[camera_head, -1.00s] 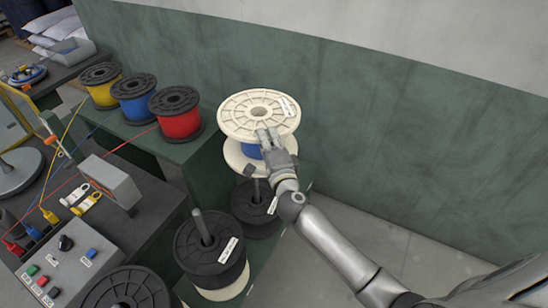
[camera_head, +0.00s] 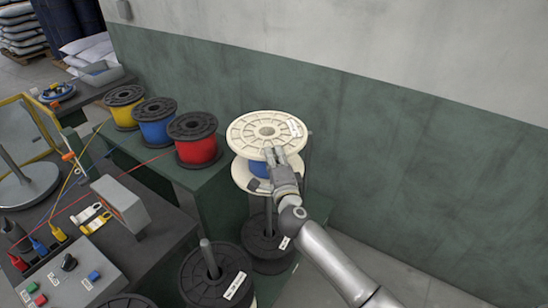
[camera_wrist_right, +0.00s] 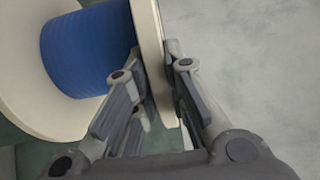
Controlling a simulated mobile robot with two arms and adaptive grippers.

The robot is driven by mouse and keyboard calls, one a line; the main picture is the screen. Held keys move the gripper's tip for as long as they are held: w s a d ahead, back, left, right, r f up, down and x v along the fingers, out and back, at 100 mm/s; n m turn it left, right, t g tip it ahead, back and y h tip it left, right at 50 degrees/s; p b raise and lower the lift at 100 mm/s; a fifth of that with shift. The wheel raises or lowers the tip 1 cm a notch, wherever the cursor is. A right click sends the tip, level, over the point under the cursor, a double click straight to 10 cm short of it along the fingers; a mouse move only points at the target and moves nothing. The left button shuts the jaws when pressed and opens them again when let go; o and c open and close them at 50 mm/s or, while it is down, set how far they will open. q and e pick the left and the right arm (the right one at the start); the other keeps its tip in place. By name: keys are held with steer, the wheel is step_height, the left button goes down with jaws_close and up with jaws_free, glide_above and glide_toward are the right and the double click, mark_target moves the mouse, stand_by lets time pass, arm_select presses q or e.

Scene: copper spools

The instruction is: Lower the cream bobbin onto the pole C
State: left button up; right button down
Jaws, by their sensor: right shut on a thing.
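The cream bobbin (camera_head: 240,136), wound with blue wire, is held up level in the head view. My right gripper (camera_head: 276,158) is shut on the near edge of its upper flange. The right wrist view shows the flange (camera_wrist_right: 152,60) between the fingers (camera_wrist_right: 155,85) and the blue winding (camera_wrist_right: 88,50). Below the bobbin a grey pole (camera_head: 268,212) rises from a black spool (camera_head: 262,246); its top is hidden by the bobbin, so I cannot tell whether it is inside the hole. No letter C is readable. My left gripper is not in view.
A nearer pole (camera_head: 208,258) stands through another black spool (camera_head: 236,272). Yellow (camera_head: 124,106), blue (camera_head: 155,121) and red (camera_head: 192,139) spools sit on a green shelf at left. A control box (camera_head: 75,282) is at lower left. A green-grey wall (camera_head: 400,170) stands behind.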

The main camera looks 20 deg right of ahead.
steer(key=shift+f+b, duration=0.7)
steer(key=shift+b, duration=0.5)
steer(key=shift+f+b, duration=1.25)
steer(key=shift+f, duration=0.9)
step_height(320, 180, down, 12)
steer(key=b, duration=0.8)
steer(key=shift+b, duration=0.35)
steer(key=shift+a, duration=0.1)
step_height(320, 180, down, 12)
steer(key=b, duration=0.9)
steer(key=shift+b, duration=0.4)
